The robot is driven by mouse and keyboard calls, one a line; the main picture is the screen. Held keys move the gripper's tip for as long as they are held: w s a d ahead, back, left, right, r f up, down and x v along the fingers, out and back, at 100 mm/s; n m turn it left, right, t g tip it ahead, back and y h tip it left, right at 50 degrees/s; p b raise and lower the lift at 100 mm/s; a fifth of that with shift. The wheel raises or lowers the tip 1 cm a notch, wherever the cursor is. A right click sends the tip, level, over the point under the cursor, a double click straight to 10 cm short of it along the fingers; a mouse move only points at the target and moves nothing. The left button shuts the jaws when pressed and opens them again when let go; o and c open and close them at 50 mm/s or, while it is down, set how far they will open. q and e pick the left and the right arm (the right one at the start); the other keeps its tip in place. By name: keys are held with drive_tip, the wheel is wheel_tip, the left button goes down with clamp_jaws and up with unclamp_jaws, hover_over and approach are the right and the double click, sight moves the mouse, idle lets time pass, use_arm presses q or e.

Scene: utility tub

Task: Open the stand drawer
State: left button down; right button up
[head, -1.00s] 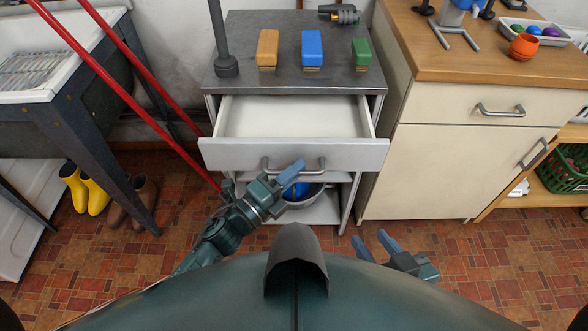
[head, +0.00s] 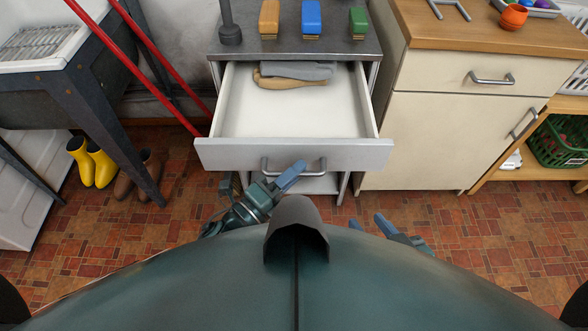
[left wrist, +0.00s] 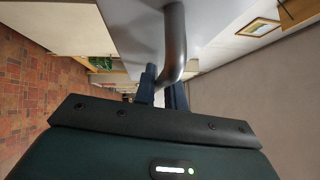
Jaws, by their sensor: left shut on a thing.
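The stand (head: 330,46) has a grey top, and its white drawer (head: 292,115) is pulled well out. A folded grey and tan item (head: 292,74) lies at the back inside the drawer. The drawer's metal bar handle (head: 323,165) is on its front panel. My left gripper (head: 292,172) is at this handle, shut on it; in the left wrist view the handle (left wrist: 176,40) runs between the blue fingers (left wrist: 163,90). My right gripper (head: 385,228) is low on the right, away from the stand, with nothing seen in it. Its finger gap is not clear.
A wooden-topped cabinet (head: 440,130) stands close on the right. Red poles (head: 150,70) and a dark-framed sink stand (head: 95,100) are on the left, with yellow boots (head: 92,163) on the tiled floor. Three brushes, tan (head: 269,18), blue (head: 312,18) and green (head: 358,22), sit on the stand.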

drive_tip(key=shift+r, duration=0.1)
use_arm(q)
drive_tip(key=c, duration=1.5)
unclamp_jaws()
use_arm(e)
drive_tip(key=shift+r, duration=0.1)
use_arm(q)
drive_tip(key=v, duration=1.3)
drive_tip(key=shift+s+b, duration=0.15)
drive_tip(key=shift+b, duration=0.2)
use_arm(e)
drive_tip(key=shift+s+d+t, duration=0.15)
drive_tip(key=shift+t, duration=0.15)
